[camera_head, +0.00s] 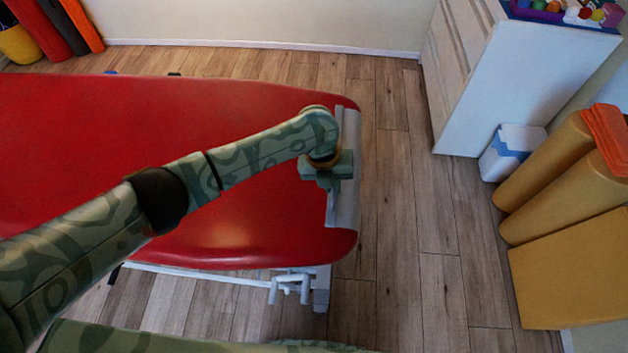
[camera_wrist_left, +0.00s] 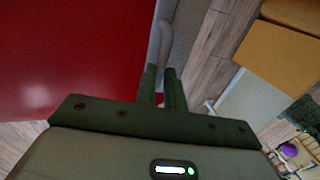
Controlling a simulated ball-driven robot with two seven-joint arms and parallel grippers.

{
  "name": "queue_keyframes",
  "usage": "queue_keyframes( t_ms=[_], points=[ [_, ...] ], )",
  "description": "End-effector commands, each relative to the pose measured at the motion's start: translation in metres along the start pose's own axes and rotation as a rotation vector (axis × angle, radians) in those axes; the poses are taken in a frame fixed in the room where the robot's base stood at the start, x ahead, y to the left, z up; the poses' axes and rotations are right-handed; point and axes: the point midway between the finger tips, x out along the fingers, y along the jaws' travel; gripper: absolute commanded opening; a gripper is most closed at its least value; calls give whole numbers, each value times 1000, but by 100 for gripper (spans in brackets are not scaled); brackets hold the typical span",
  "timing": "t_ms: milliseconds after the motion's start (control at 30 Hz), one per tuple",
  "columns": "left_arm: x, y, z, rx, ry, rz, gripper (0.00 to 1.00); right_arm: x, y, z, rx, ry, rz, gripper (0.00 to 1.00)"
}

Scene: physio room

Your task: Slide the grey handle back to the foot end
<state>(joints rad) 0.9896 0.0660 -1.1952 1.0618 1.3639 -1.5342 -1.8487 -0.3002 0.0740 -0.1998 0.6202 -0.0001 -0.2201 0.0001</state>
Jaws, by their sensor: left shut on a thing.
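The red treatment table (camera_head: 130,130) stretches from the left edge to the middle of the head view. My left gripper (camera_head: 336,178) is at the middle of the handle, pointing down. In the left wrist view its two fingers (camera_wrist_left: 162,73) are close together, shut on the handle at the edge of the red top. The exact contact is partly hidden by the gripper. My right gripper is out of view.
Wooden floor (camera_head: 400,200) is free right of the table. Beyond stand a white cabinet (camera_head: 495,75), a white and blue bin (camera_head: 512,150) and yellow bolsters (camera_head: 545,170). A white metal frame (camera_head: 290,285) shows below the table's near edge.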

Motion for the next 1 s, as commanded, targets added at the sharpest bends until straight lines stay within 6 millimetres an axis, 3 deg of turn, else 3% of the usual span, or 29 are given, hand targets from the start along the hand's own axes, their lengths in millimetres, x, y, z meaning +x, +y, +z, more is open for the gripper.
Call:
queue_keyframes(
  t_ms=[200, 567, 600, 633, 1000],
  points=[
    [3, -12, 0, 0, -1, 1, 0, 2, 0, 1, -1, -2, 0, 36],
    [2, -15, 0, 0, -1, -5, 0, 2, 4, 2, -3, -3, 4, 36],
    [2, -15, 0, 0, -1, -6, 22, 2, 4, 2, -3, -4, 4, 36],
    [2, -15, 0, 0, -1, -6, 30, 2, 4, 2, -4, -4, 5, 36],
    [-4, -13, 0, 0, -2, -1, 33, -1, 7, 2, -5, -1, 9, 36]
  ],
)
